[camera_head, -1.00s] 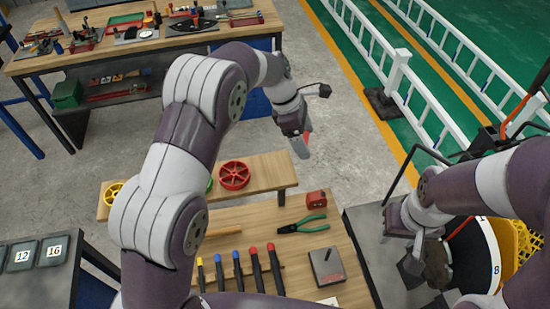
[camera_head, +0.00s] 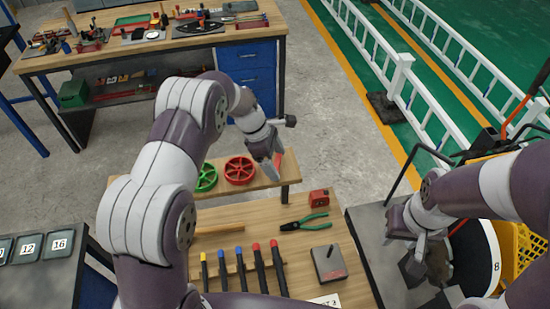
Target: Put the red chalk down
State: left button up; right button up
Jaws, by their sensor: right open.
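My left gripper (camera_head: 275,166) hangs pointing down above the right end of the raised wooden shelf (camera_head: 287,168). A small bit of the red chalk (camera_head: 278,161) shows at its fingers, and most of it is hidden by them. My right gripper (camera_head: 426,266) is low at the right, open, over the dark surface beside the round drum marked 8.
A green wheel (camera_head: 206,178) and a red wheel (camera_head: 239,170) lie on the shelf. The wooden table holds green pliers (camera_head: 304,223), a red box (camera_head: 319,197), several markers with coloured ends (camera_head: 258,262) and a grey block (camera_head: 329,263). Bare wood shows around the pliers.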

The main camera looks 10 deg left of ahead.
pick_arm(q)
jog(key=shift+o, duration=1.2)
jog(key=shift+w+f, duration=0.15)
jog(key=shift+w, duration=0.1)
jog(key=shift+s, duration=0.1)
jog(key=shift+s, duration=0.15)
